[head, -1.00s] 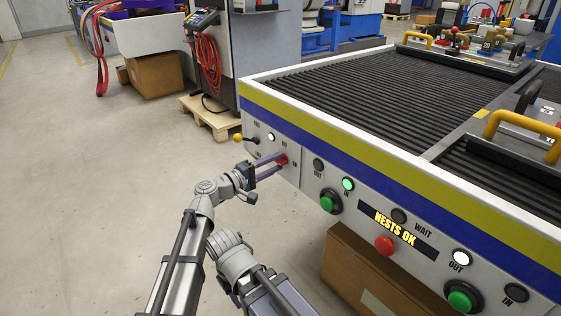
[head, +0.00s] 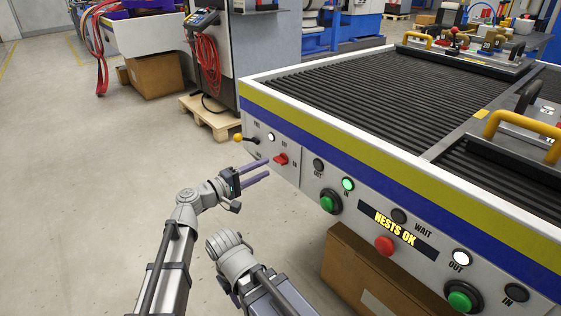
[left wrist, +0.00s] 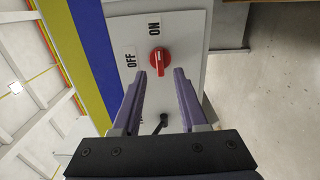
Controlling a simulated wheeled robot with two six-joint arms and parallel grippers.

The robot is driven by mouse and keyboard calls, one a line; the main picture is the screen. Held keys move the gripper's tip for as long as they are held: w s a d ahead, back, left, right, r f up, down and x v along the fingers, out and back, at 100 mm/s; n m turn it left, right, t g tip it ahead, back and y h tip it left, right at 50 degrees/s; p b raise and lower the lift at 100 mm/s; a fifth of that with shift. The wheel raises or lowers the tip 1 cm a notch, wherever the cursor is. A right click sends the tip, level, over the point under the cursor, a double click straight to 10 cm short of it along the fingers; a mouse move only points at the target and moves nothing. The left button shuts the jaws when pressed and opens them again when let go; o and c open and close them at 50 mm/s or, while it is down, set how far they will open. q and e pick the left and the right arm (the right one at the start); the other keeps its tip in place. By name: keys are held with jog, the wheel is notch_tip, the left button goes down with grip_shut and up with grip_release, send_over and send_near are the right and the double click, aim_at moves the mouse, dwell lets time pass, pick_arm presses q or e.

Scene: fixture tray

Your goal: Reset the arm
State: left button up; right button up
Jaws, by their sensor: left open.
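A red rotary knob (head: 281,159) sits on the left end of the machine's front panel, beside OFF and ON labels. In the left wrist view the knob (left wrist: 159,61) shows a pale line along its handle, lying roughly in line with the ON label (left wrist: 154,26); the OFF label (left wrist: 130,58) is to its left. My left gripper (head: 268,168) is open and empty, in front of the panel and apart from the knob. Its purple fingers point at the panel, and in the left wrist view the knob lies just beyond the gap between the fingertips (left wrist: 159,74). My right gripper is not in view.
A yellow-tipped lever (head: 239,138) sticks out left of the knob. Green buttons (head: 330,201), a red button (head: 384,246) and a NESTS OK display (head: 396,229) are further right. A cardboard box (head: 365,275) stands under the machine. The floor left of my arm is clear.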

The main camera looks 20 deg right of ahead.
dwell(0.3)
pick_arm(q)
jog(key=s+a+f+m+g+y, duration=0.2)
jog(key=s+a+f+y, duration=0.2)
jog(key=a+f, duration=0.35)
jog(key=s+a+f+m+g+y, duration=0.1)
jog(key=s+a+f+m+y, duration=0.1)
jog(key=s+a+f+y, duration=0.4)
jog(key=s+a+f+g+y, duration=0.1)
jog(key=s+a+f+y, duration=0.3)
jog(key=a, duration=0.7)
jog(key=s+a+f+g+y, duration=0.1)
jog(key=s+a+f+y, duration=0.25)
jog(key=a, duration=0.65)
jog(key=s+d+r+m+g+p, duration=0.1)
jog(key=s+d+r+m+p, duration=0.15)
jog(key=d, duration=0.25)
jog(key=s+d+r+m+p, duration=0.2)
jog(key=s+d+p, duration=0.1)
jog(key=s+d, duration=0.15)
notch_tip(320, 180, up, 36)
jog(key=p, duration=3.6)
jog(key=shift+w+d+y, duration=0.35)
jog(key=shift+w, duration=0.05)
